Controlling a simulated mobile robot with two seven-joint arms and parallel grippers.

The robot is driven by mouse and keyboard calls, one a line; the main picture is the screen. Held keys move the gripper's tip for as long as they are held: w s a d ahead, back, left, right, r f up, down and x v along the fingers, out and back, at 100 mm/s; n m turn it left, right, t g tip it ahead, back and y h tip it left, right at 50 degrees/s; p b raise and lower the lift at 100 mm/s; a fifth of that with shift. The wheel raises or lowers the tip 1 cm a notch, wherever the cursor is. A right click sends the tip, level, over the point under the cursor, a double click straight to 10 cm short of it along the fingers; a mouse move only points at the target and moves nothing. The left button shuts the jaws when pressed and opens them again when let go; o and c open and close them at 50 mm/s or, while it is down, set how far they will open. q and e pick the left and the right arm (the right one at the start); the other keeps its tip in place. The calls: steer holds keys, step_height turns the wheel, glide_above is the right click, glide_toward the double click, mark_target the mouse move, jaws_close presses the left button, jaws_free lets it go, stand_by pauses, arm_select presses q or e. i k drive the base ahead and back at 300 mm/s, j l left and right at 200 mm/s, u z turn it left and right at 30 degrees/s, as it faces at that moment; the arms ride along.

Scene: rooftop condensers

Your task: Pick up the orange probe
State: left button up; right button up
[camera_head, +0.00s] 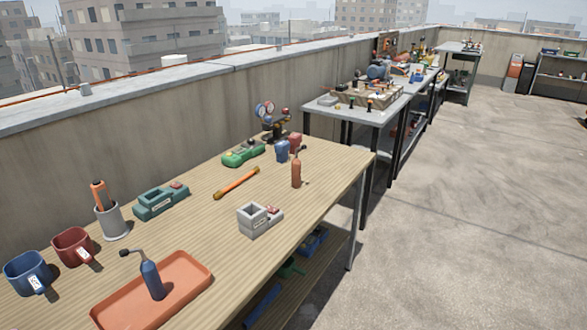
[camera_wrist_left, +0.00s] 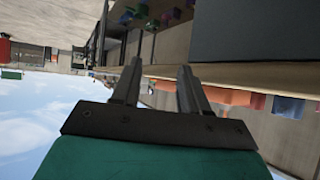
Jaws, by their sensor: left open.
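Several orange items show in the head view, and I cannot tell for sure which is the probe. An orange stick (camera_head: 98,193) with a dark band stands in a grey cup (camera_head: 114,221) on the near left of the wooden table. An orange-brown upright piece (camera_head: 296,172) stands near the table's right edge. An orange rod with yellow ends (camera_head: 236,183) lies mid-table. My left gripper (camera_wrist_left: 160,68) shows only in the left wrist view, open with nothing between its fingers. It is out of the head view, and so is my right gripper.
On the wooden table (camera_head: 200,232), an orange tray (camera_head: 192,262) holds a blue bottle-like tool (camera_head: 151,279). A parapet runs behind; open floor lies right.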

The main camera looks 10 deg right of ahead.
mark_target(296, 163)
steer(key=i+l, duration=0.25)
steer(key=l, duration=0.15)
steer(key=i+l, duration=0.3)
steer(key=l, duration=0.15)
steer(key=i+l, duration=0.25)
steer(key=l, duration=0.15)
steer(key=i+l, duration=0.55)
steer(key=l, duration=0.25)
steer(key=i+l, duration=0.3)
steer(key=l, duration=0.15)
steer(key=i+l+u, duration=0.15)
steer(key=u, duration=1.15)
